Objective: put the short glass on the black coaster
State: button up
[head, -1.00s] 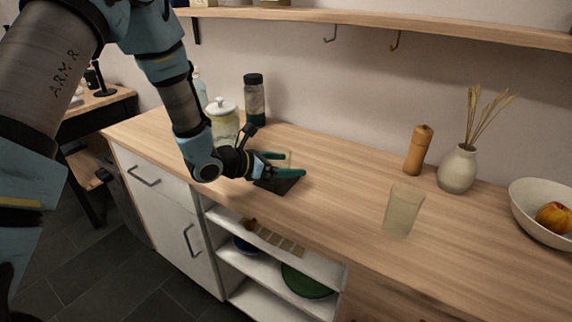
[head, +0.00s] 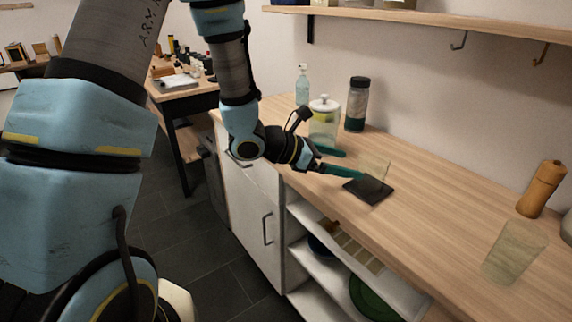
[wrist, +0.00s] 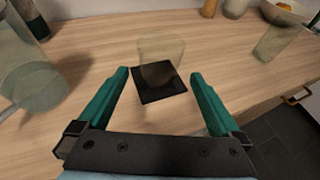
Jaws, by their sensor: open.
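The short glass (head: 375,167) is clear and faintly yellowish, and upright. Its base overlaps the black coaster (head: 366,193), and it appears to stand on the coaster's far part. In the wrist view the glass (wrist: 161,47) rises behind the bare near part of the coaster (wrist: 160,92). My gripper (head: 353,164) is open, its green fingers pointing at the glass from the left. In the wrist view the fingertips (wrist: 160,73) lie apart on either side of the coaster, short of the glass, with nothing between them. The exact edge of the glass base is hard to see.
A taller glass (head: 514,252) stands to the right near the front edge. A wooden mill (head: 541,188) is at the right. The counter between coaster and tall glass is clear.

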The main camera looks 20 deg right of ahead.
jog(key=shift+a, duration=0.1)
jog(key=w+a+m+t+y, duration=0.1)
jog(key=a+m+y, duration=0.3)
jog(key=a, duration=0.9)
jog(key=w+a+r+m+t+y, duration=0.1)
jog(key=a+m+y, duration=0.3)
jog(key=a, duration=0.9)
jog(key=w+a+m+t+y, duration=0.1)
jog(key=w+a+m+y, duration=0.1)
jog(key=a+m+y, duration=0.3)
jog(key=a+m, duration=0.4)
jog(key=a, duration=0.4)
jog(key=shift+a+r+m, duration=0.2)
jog(key=shift+a+m, duration=0.05)
jog(key=shift+m, duration=0.05)
